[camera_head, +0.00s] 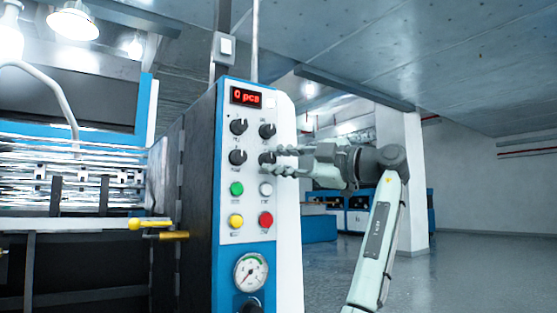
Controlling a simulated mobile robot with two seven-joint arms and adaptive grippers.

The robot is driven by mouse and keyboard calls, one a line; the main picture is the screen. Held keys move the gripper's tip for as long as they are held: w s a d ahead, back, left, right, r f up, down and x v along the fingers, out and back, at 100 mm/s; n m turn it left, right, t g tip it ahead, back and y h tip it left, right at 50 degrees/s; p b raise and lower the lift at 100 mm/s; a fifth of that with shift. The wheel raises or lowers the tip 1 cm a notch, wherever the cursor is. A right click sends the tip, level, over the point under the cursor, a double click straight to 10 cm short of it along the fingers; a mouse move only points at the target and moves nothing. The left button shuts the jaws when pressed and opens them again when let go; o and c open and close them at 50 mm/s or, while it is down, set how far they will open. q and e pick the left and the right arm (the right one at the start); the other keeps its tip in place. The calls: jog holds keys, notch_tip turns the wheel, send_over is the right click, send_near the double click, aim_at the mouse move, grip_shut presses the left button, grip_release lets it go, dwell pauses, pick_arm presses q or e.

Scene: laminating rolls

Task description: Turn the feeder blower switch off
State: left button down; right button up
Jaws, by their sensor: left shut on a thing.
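The control panel (251,190) is the white front of a blue and dark cabinet. It carries several black rotary knobs in two rows, and their small labels are too small to read, so I cannot tell which is the feeder blower switch. My left gripper (272,162) reaches in from the right side of the panel. Its fingers are shut on the lower right knob (266,158), which they partly hide. The lower left knob (237,157), the upper left knob (238,127) and the upper right knob (267,131) are untouched. My right gripper is not in view.
Below the knobs are green (237,188), white (266,188), yellow (236,221) and red (266,220) buttons, close under my fingers. A pressure gauge (250,272) sits lower. A red display (246,96) reads "0 pcs". Yellow-ended levers (150,224) stick out at left. Open floor lies right.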

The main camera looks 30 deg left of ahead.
pick_arm(q)
jog(key=c, duration=1.3)
grip_release()
jog(key=shift+o, duration=0.2)
jog(key=d+f, duration=0.1)
jog(key=d, duration=1.1)
jog(key=shift+f, duration=0.25)
